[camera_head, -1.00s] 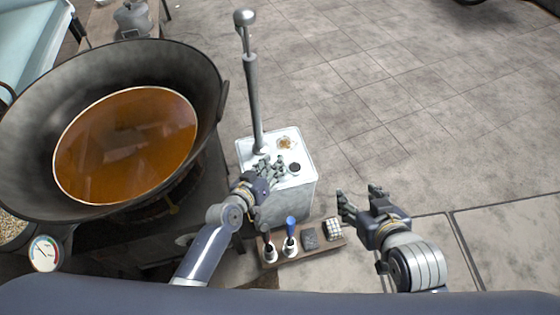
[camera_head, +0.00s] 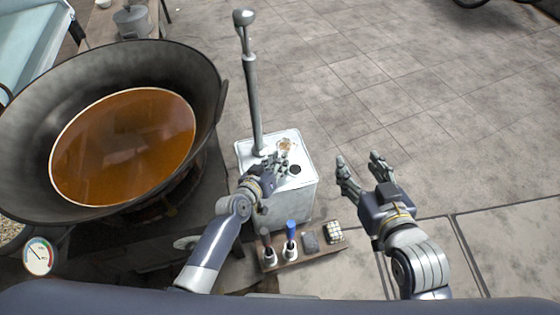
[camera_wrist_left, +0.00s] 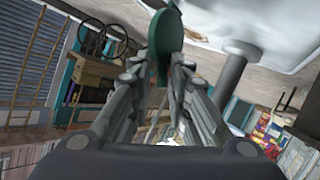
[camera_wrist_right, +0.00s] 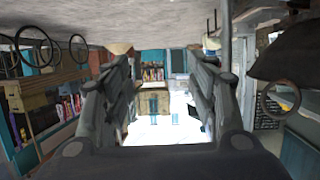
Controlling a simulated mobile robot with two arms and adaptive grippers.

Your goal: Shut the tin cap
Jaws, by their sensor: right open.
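The white square tin (camera_head: 312,158) stands upright with a tall metal rod (camera_head: 254,100) rising from its top. Its top has a round amber patch (camera_head: 286,145) and a small dark round spot (camera_head: 295,169); I cannot tell whether that spot is a hole or a cap. In the left wrist view a green disc (camera_wrist_left: 167,27), possibly the cap, stands edge-on at my left gripper's fingertips. My left gripper (camera_head: 276,161) is over the tin's top, its fingers close together. Whether they grip the disc is unclear. My right gripper (camera_head: 360,163) is open and empty, right of the tin.
A large dark pan (camera_head: 205,75) of orange-brown liquid stands left of the tin. A small wooden tray (camera_head: 335,243) with bottles and small blocks lies in front of the tin. Tiled floor to the right is clear.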

